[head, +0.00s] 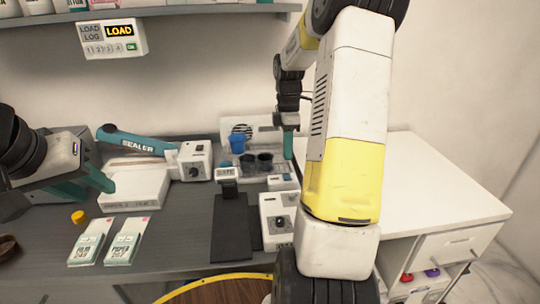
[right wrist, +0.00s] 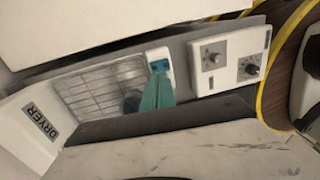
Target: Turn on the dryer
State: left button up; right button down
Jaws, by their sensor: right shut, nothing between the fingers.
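The dryer, a pale unit with a round fan grille (head: 241,131), stands at the back of the counter. A blue cup and two dark cups are at its front. In the right wrist view its DRYER label (right wrist: 41,122) and slatted rack (right wrist: 100,90) show, with a small white panel with a blue part (right wrist: 160,66) at the rack's end. My right gripper (head: 288,145) is shut and empty above the dryer's right side. Its teal fingers (right wrist: 158,93) overlap the panel's lower edge; contact cannot be told. My left gripper (head: 85,183) is open and empty at the left.
A blue-handled sealer (head: 135,140), a white knob box (head: 277,222), a dark mat (head: 230,235) and two paper pouches (head: 124,242) are on the counter. A yellow cap (head: 78,216) lies by the pouches. The white cabinet top (head: 430,185) at right is clear.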

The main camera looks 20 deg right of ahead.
notch_tip(320, 180, up, 2)
jog(key=shift+w, duration=0.1)
notch_tip(320, 180, up, 6)
send_over(288, 178)
jog(key=w, duration=0.2)
jog(key=shift+d+r, duration=0.15)
jog(key=shift+d, duration=0.1)
jog(key=f, duration=0.4)
jog(key=s+f, duration=0.1)
jog(key=f, duration=0.9)
jog(key=shift+s+a, duration=0.15)
jog(key=shift+s, duration=0.15)
